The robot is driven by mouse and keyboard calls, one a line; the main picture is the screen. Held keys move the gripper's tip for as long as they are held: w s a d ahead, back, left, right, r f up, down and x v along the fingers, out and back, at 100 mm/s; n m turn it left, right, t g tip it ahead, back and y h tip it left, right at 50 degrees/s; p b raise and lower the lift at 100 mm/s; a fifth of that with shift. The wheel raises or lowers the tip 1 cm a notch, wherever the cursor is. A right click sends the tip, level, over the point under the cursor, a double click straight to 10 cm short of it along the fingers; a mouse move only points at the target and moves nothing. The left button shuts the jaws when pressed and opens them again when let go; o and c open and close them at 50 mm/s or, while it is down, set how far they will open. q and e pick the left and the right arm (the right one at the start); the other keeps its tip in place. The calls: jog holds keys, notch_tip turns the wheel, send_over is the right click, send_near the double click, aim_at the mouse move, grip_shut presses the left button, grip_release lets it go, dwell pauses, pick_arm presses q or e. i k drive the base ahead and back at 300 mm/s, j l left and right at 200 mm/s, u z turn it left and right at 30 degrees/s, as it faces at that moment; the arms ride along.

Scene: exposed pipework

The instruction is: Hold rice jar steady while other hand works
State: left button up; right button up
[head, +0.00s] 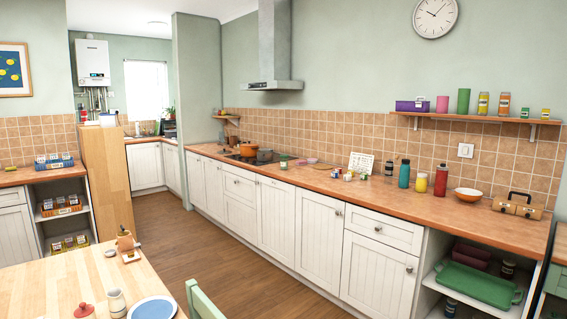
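I cannot tell which container is the rice jar, as no label is readable. A dark labelled jar (508,268) sits in the open shelf unit under the counter. Neither of my grippers is in view.
A green chair (203,302) stands beside the table. The wooden floor (190,237) between table and cabinets is clear.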

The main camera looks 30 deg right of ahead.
aim_at(284, 163)
jog(key=i+l+z, duration=0.1)
jog(key=l+z, duration=0.15)
jog(key=l, duration=0.2)
jog(key=i+l+z, duration=0.1)
jog(key=l+z, duration=0.15)
jog(key=l, duration=0.2)
jog(key=i+l+z, duration=0.15)
jog(key=l+z, duration=0.15)
jog(key=i+l+z, duration=0.3)
jog(key=i+l, duration=0.75)
jog(key=i, duration=0.15)
jog(key=i+j+u, duration=0.1)
jog(key=i+u, duration=0.75)
jog(key=i+l+u, duration=0.2)
jog(key=i+u, duration=0.5)
jog(key=i, duration=1.65)
